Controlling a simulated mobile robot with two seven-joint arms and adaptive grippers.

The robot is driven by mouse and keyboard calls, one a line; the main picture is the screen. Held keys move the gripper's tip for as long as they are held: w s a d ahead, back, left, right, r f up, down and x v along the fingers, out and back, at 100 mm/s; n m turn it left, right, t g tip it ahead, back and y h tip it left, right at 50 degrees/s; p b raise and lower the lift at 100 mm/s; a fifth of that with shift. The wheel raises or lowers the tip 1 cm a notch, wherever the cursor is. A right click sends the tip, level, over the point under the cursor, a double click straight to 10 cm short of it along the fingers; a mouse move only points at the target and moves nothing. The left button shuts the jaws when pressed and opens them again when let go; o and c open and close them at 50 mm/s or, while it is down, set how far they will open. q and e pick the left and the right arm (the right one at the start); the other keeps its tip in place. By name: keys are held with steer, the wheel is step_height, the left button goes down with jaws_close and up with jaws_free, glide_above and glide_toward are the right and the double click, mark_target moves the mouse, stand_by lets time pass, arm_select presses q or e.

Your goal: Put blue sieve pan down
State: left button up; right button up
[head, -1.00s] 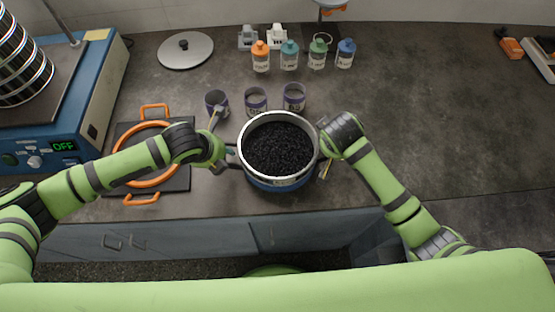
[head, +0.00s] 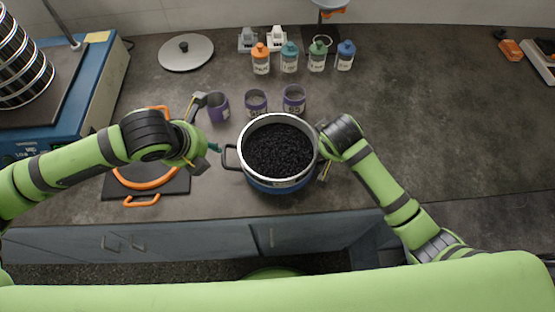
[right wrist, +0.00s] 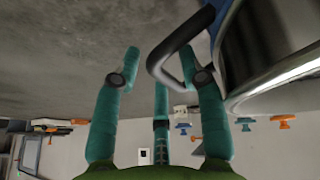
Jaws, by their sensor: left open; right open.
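The blue sieve pan (head: 272,186) stands upright on the counter in the middle of the head view, with a metal rim and black grains filling it. Its left handle (head: 228,157) is free. My left gripper (head: 207,148) is open and empty, just left of that handle and apart from it. My right gripper (right wrist: 163,65) is open at the pan's right side, its fingers spread around the right handle (right wrist: 172,50). The pan's metal wall (right wrist: 265,45) fills the upper right of the right wrist view. In the head view the right wrist hides most of the right fingers.
Purple-banded cups (head: 256,102) stand close behind the pan, one near my left gripper. An orange-handled black plate (head: 172,186) lies under my left arm. Several bottles (head: 289,60) and a lid (head: 186,52) are farther back. A blue shaker (head: 75,118) stands left.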

steer(key=shift+r, duration=0.25)
arm_select(q)
steer(key=shift+s+r, duration=0.15)
steer(key=shift+r, duration=0.2)
arm_select(e)
steer(key=v, duration=1.1)
steer(key=shift+s+r, duration=0.2)
arm_select(q)
steer(key=shift+s+a, duration=0.1)
arm_select(e)
steer(key=shift+a, duration=0.1)
